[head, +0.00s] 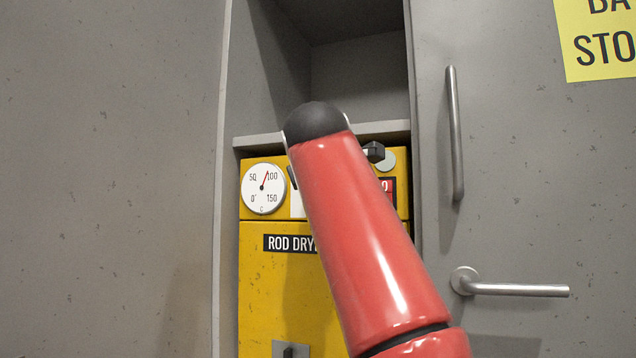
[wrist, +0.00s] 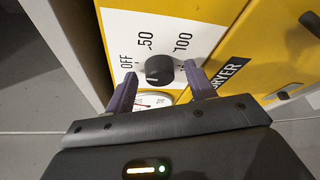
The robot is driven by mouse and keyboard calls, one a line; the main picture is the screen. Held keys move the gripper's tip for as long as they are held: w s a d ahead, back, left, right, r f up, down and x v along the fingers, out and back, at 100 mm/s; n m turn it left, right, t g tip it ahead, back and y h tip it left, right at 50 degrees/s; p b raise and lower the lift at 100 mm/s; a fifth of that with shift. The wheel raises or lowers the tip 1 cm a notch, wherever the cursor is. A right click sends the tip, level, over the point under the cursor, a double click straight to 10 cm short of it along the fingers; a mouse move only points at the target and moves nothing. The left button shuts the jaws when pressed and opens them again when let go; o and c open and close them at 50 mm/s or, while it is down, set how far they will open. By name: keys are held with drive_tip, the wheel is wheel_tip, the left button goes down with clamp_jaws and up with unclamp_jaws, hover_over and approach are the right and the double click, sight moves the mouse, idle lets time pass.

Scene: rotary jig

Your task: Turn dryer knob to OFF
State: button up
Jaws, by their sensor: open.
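The yellow rod dryer (head: 262,275) stands in a grey recess in the head view, partly hidden behind my red arm. In the wrist view, its black round knob (wrist: 159,70) sits on a white plate (wrist: 190,32) marked OFF, 50 and 100. My gripper (wrist: 161,72) is open, with one purple-grey finger on each side of the knob. I cannot tell whether the fingers touch it or which mark it points to. The knob is hidden by my arm in the head view.
A white round gauge (head: 264,188) is on the dryer's front, its needle between 50 and 100. A grey door with a lever handle (head: 515,290) and a vertical bar handle (head: 454,135) stands at the right. A shelf edge (head: 262,141) runs above the dryer.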

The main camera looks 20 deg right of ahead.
drive_tip(key=v, duration=0.7)
drive_tip(key=shift+s+b, duration=0.35)
drive_tip(key=shift+b, duration=0.05)
drive_tip(key=shift+a, duration=0.1)
